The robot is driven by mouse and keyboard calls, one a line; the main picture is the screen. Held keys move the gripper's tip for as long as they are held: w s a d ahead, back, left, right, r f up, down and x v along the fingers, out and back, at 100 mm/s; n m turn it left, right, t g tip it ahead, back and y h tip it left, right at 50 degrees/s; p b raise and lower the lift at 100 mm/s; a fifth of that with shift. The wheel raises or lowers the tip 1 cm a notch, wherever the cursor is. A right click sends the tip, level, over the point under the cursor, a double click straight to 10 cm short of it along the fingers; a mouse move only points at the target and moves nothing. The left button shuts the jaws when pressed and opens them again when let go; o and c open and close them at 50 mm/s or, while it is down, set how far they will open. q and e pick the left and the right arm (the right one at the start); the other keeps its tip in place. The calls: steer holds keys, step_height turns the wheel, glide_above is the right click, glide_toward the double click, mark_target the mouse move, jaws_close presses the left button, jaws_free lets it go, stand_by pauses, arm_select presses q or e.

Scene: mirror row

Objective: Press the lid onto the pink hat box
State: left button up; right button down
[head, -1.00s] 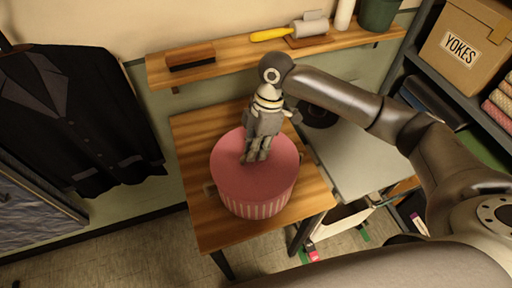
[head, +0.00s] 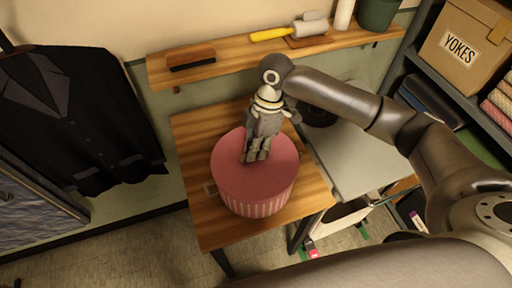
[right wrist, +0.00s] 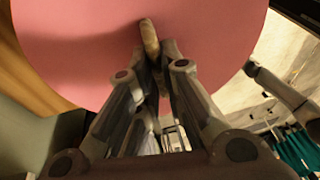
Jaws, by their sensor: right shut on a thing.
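The pink hat box (head: 258,208) with a striped side stands on a wooden table. Its round plain pink lid (head: 228,170) lies over the top of the box; I cannot tell whether it is fully seated. My right gripper (head: 255,158) points down at the middle of the lid. In the right wrist view the lid (right wrist: 80,45) fills the upper part. There the right gripper (right wrist: 158,62) is shut on a small tan knob (right wrist: 149,38) at the lid's centre, partly hidden by the fingers. My left gripper is not in view.
The wooden table (head: 190,135) has bare room around the box. A wall shelf (head: 235,62) behind holds a brush (head: 190,60), a yellow-handled tool (head: 275,33) and a green pot (head: 378,14). A dark jacket (head: 75,125) hangs at left. A grey surface (head: 350,160) lies right.

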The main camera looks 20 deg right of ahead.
steer(key=shift+f+p, duration=0.25)
steer(key=shift+p, duration=0.05)
stand_by(0.5)
steer(key=shift+p, duration=0.4)
stand_by(0.4)
steer(key=shift+f, duration=0.1)
steer(key=c, duration=1.5)
jaws_free()
steer(key=shift+o, duration=0.3)
steer(key=o, duration=0.4)
steer(key=shift+o, duration=0.2)
